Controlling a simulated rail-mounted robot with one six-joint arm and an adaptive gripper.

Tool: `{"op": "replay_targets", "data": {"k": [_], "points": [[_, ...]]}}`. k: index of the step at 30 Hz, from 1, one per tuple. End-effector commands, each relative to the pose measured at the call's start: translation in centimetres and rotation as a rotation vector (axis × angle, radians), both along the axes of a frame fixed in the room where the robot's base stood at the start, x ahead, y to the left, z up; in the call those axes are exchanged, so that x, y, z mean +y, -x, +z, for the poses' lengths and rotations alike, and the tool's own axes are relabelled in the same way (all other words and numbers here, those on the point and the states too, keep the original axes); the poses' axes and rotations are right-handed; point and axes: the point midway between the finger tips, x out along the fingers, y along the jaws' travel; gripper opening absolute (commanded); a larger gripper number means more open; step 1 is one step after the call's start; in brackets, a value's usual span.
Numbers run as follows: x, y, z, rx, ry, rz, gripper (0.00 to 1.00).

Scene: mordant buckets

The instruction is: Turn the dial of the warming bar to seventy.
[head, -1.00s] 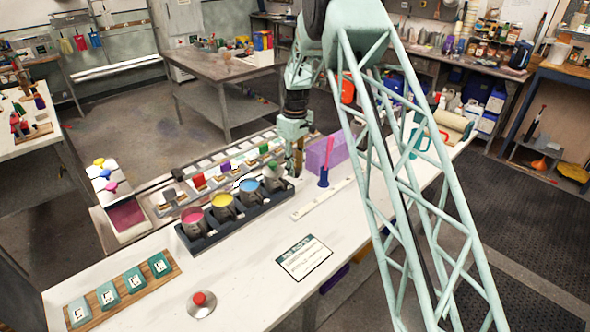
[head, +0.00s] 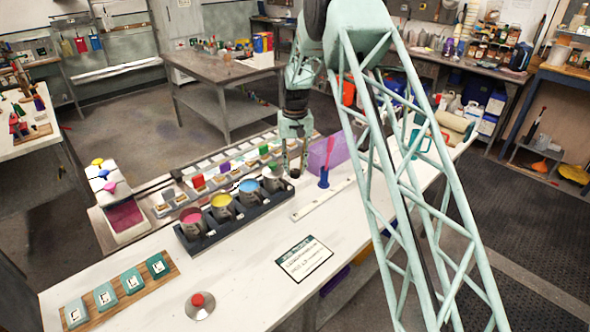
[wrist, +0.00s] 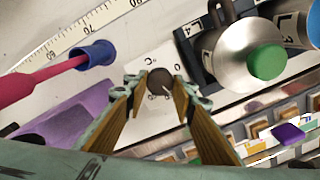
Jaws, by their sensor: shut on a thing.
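The dial of the warming bar is a small dark round knob (wrist: 159,77) on a white plate (wrist: 150,122) with a "C" and small marks. A pale line shows on the knob, but I cannot read which value it points to. My gripper (wrist: 160,84) has its two wood-coloured fingers on either side of the knob, shut on it. In the head view, my gripper (head: 294,170) reaches down at the far right end of the dark bar (head: 215,236), which holds several buckets. The fingers partly hide the plate's marks.
A metal bucket with a green knob (wrist: 250,58) is close on the other side.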

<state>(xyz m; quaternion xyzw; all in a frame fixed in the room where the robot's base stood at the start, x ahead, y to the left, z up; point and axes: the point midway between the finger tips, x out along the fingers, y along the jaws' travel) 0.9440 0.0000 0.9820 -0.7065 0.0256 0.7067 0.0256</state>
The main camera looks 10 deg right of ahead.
Motion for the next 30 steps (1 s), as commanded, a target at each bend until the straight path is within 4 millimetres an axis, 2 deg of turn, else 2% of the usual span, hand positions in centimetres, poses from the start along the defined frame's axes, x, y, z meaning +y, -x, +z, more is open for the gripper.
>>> {"op": "replay_targets", "data": {"k": [30], "points": [[0.0,-0.04,0.02,-0.001,0.0,-0.789,0.14]]}}
